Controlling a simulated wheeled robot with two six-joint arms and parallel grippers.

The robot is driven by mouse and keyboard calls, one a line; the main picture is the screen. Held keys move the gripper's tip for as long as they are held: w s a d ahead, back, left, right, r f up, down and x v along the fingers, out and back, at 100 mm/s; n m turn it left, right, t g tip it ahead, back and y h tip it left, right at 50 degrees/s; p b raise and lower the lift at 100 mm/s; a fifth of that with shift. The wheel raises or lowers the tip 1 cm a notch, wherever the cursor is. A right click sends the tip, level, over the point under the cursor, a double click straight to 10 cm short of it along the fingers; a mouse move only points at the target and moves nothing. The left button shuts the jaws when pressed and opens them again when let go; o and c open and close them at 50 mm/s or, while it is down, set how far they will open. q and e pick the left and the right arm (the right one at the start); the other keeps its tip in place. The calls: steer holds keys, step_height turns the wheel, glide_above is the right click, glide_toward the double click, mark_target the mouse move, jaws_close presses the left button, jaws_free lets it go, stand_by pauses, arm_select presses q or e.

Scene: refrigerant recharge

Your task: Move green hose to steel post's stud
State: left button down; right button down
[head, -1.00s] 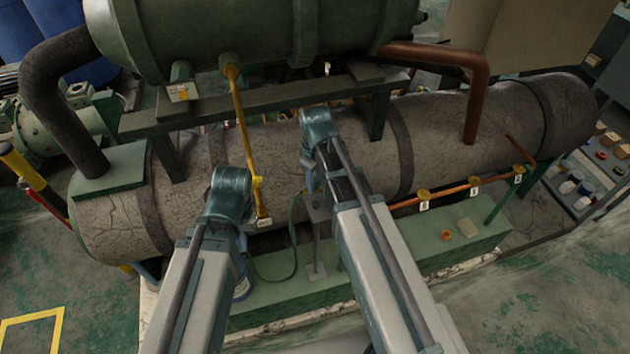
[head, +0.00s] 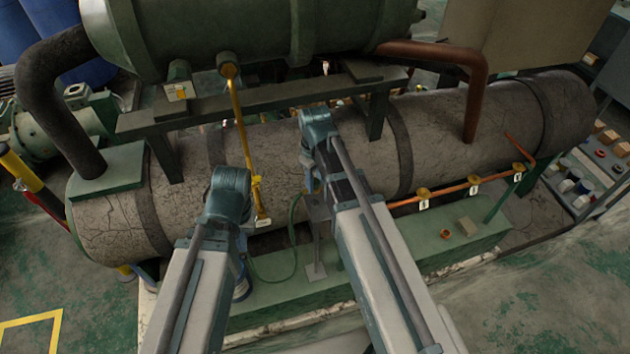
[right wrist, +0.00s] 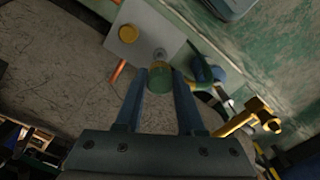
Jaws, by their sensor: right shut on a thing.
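The green hose (head: 294,263) hangs in a loop in front of the big grey cylinder in the head view. In the right wrist view, its green end (right wrist: 160,78) sits between the fingertips of my right gripper (right wrist: 160,74), which is shut on it. The steel post (head: 317,245) stands by the hose. Its top plate (right wrist: 128,52) carries a round stud (right wrist: 160,54) and an orange-yellow cap (right wrist: 128,33). The hose end appears close beside the stud; contact cannot be told. My left arm stands left of the hose; its fingertips are hidden.
A yellow pipe (head: 241,135) comes down between my arms. An orange pipe with several tagged valves (head: 423,194) runs to the right. A cluttered shelf (head: 585,190) stands far right.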

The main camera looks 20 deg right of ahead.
mark_target(315, 201)
steer(key=shift+f+b, duration=1.85)
steer(key=shift+f, duration=0.35)
steer(key=shift+f+b, duration=0.85)
steer(key=shift+c, duration=2.2)
jaws_free()
steer(key=shift+r, duration=0.15)
step_height(315, 201, up, 14)
steer(key=p, duration=1.4)
steer(key=shift+f, duration=0.2)
steer(key=shift+f, duration=0.1)
